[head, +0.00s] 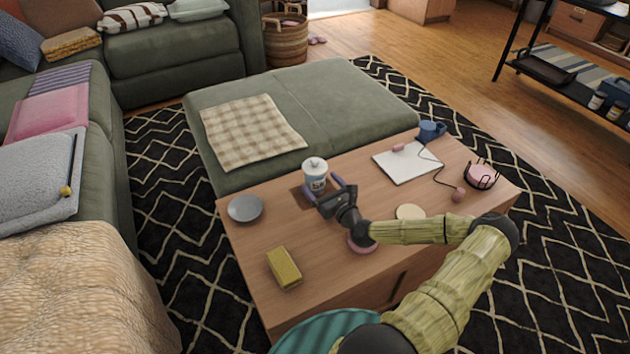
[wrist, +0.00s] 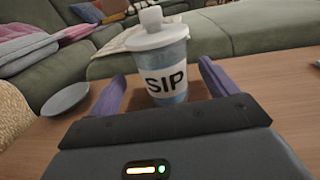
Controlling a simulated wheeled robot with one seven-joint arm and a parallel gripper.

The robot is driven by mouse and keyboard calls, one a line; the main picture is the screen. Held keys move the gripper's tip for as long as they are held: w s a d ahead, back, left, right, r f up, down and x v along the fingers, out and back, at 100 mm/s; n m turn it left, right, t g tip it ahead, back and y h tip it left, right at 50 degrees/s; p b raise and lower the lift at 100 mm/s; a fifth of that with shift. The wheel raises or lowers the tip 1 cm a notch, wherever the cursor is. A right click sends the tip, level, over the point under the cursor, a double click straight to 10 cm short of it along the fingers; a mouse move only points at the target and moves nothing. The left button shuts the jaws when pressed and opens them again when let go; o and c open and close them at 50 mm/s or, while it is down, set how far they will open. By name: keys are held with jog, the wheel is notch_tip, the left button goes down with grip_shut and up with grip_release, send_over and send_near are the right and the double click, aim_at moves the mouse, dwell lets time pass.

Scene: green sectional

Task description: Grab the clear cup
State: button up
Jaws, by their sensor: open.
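The clear cup (head: 315,180) stands upright on the wooden coffee table near its far edge. My gripper (head: 324,189) is open and low over the table, right at the cup. In the wrist view my purple fingers (wrist: 160,88) stand on the left and right of the cup's lower part, with a gap on each side. The cup's base is partly hidden behind the gripper body.
On the table (head: 335,285) lie a grey plate (head: 245,208) to the left, a yellow block (head: 284,268) in front, a round beige disc (head: 410,212), a notebook (head: 407,163), a blue mug (head: 431,130) and a wire holder (head: 482,176) to the right. A green ottoman (head: 330,100) adjoins behind.

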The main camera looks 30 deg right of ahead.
aim_at(315, 160)
jog(key=w, duration=0.1)
jog(key=w+b, duration=0.1)
jog(key=w, duration=0.2)
jog(key=shift+f, duration=0.35)
jog(key=shift+w+a, duration=0.1)
jog(key=shift+w, duration=0.35)
jog(key=shift+s+r, duration=0.1)
jog(key=shift+r, duration=0.05)
jog(key=shift+c, duration=0.3)
jog(key=c, duration=1.1)
notch_tip(315, 160, up, 10)
jog(key=p, duration=0.3)
